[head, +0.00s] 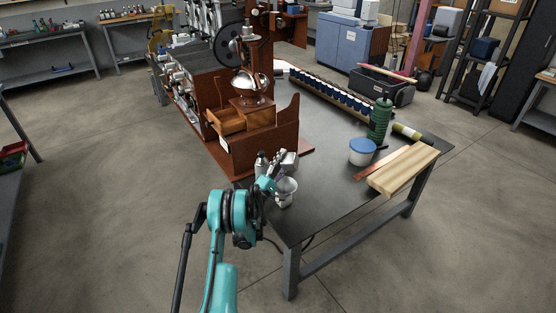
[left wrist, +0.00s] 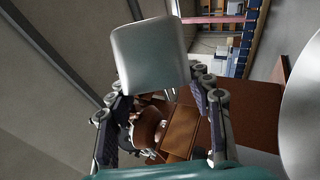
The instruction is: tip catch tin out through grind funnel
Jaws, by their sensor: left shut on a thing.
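My left gripper (head: 271,166) is shut on the catch tin (head: 290,161), a small pale metal tin at the near left corner of the dark table. In the left wrist view the tin (left wrist: 151,54) stands out beyond the fingers (left wrist: 160,108), a smooth grey-white face toward the camera. Its contents are hidden. A pale, round, cup-like vessel (head: 286,191), probably the grind funnel, is just below and in front of the tin. A pale curved surface (left wrist: 302,118) at the right edge of the wrist view may be the same vessel. My right gripper is not in view.
A wooden grinder (head: 255,112) with its drawer (head: 226,121) pulled out stands behind the gripper in a brown wooden stand (head: 262,150). A blue-lidded jar (head: 362,151), green bottle (head: 379,120) and wooden block (head: 404,170) are to the right. The table's front middle is clear.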

